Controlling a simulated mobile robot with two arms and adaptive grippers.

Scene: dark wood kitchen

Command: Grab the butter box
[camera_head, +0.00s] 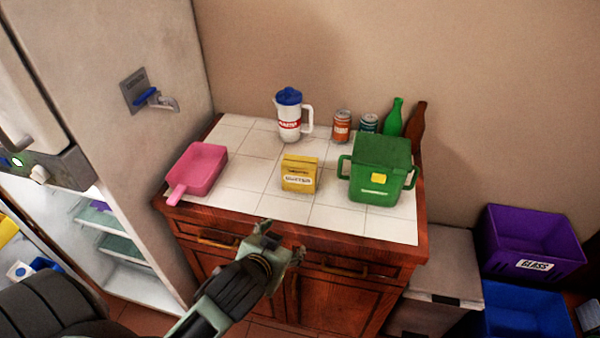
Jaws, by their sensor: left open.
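The butter box (299,174) is a small yellow carton with a white label. It stands upright on the white tiled counter (250,217), near the middle. My left gripper (279,229) is in front of the counter's front edge, below and slightly left of the box in the picture. It is open, with nothing visible between its fingers, and apart from the box. My right gripper is not in view.
Behind are a white pitcher (289,116), two cans (341,126) and two bottles (393,117). Bare tiles surround the box's front.

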